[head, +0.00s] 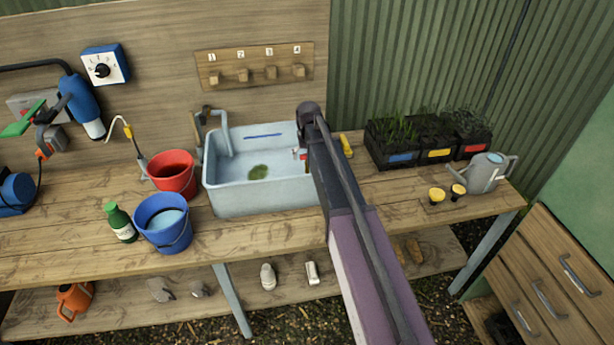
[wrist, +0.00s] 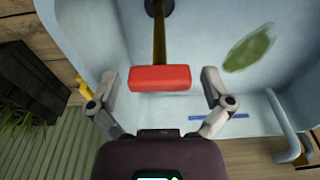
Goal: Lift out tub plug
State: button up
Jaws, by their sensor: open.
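The tub plug has a red block handle (wrist: 160,78) on a brown stem (wrist: 159,42), with a dark round piece (wrist: 158,7) at the far end in the wrist view. It is inside the pale blue tub (head: 258,200). My gripper (wrist: 160,86) is open, with one finger on each side of the red handle. Gaps show between handle and fingers in the wrist view; whether the handle is level with the fingertips is hard to tell. In the head view my arm hides most of the tub's right end and the plug.
A green patch (head: 258,172) and blue line (head: 263,135) mark the tub. A tap (head: 224,132) stands at its back left. Red bucket (head: 172,176) and blue bucket (head: 162,224) stand left. Plant trays (head: 405,158) and a watering can (head: 487,173) are right.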

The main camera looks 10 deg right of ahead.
jog(key=c, duration=1.2)
jog(key=shift+r, duration=0.15)
jog(key=shift+c, duration=0.2)
notch_tip(320, 180, up, 10)
jog(key=p, duration=1)
